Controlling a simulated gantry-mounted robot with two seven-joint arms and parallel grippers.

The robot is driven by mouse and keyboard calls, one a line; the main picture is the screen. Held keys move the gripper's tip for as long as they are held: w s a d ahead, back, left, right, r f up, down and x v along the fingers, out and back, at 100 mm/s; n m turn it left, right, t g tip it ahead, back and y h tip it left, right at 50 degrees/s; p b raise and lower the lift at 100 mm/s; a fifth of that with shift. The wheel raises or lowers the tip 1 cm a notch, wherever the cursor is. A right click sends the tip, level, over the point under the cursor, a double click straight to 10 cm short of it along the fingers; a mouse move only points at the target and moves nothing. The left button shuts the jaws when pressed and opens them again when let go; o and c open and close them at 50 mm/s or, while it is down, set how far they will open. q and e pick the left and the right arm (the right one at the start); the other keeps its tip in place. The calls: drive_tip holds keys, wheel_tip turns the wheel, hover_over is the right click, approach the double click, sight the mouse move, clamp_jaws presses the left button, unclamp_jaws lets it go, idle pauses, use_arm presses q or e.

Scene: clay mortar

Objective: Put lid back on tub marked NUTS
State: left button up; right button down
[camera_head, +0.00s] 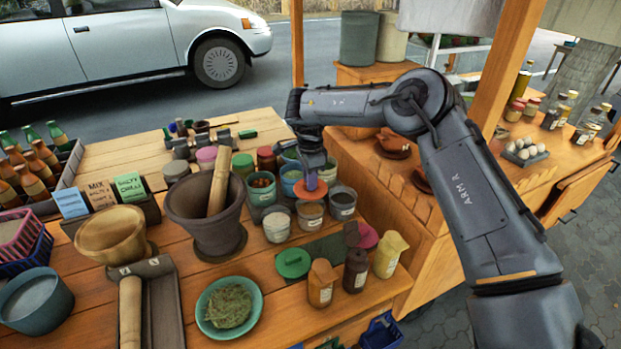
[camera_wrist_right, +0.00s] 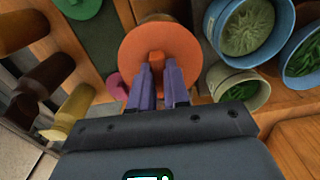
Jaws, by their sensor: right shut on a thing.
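My right gripper (camera_head: 311,182) is shut on an orange round lid (camera_head: 318,192), holding it by its knob above the cluster of tubs. In the right wrist view the fingertips (camera_wrist_right: 160,82) meet at the knob of the orange lid (camera_wrist_right: 178,47). Below and beside the lid stand open labelled tubs, including one with brown contents (camera_head: 310,222) and a grey one (camera_head: 342,210). The labels are too small to read, so I cannot tell which tub is marked NUTS. The lid appears apart from the tub rims. My left gripper is not in view.
A green lid (camera_head: 293,263) and a pink lid (camera_head: 367,236) lie near the front tubs. Several bottles, including a yellow one (camera_head: 389,255), stand at the front right. A large mortar (camera_head: 207,215) with a pestle (camera_head: 219,180) stands left of the tubs.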

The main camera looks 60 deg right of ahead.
sight(310, 193)
drive_tip(key=shift+f+b, duration=1.45)
drive_tip(key=shift+f, duration=0.95)
drive_tip(key=shift+p, duration=0.55)
drive_tip(key=shift+f, duration=0.15)
idle(0.6)
drive_tip(key=shift+p, duration=0.3)
idle(0.5)
